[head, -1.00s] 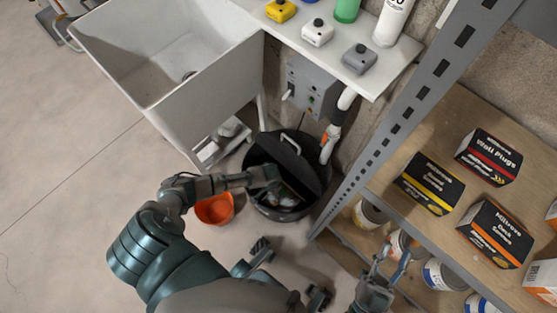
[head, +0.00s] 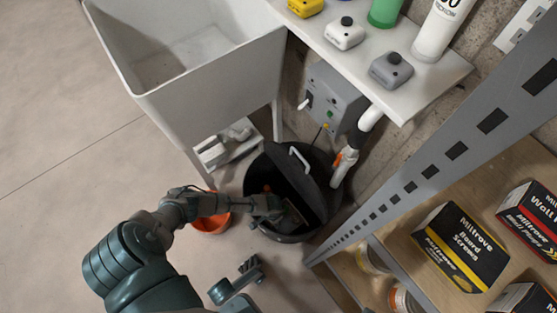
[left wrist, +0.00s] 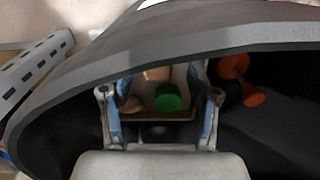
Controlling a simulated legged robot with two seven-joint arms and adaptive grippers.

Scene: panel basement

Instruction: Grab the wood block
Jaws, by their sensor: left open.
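My left gripper (head: 280,212) reaches down into a black bin (head: 253,180) with a tilted lid. In the left wrist view its two fingers (left wrist: 158,108) stand apart inside the bin. Between and beyond them show a small tan, wood-coloured piece (left wrist: 158,73) and a round green thing (left wrist: 168,98). The tan piece may be the wood block, but only a small part shows and I cannot tell for sure. I cannot tell whether the fingers touch anything.
An orange-red bowl (head: 212,222) stands left of the bin. A white sink (head: 215,85) is behind it. A metal shelf (head: 440,165) with boxes stands close on the right. An orange piece (left wrist: 240,80) lies in the bin, right of the fingers. Open floor lies left.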

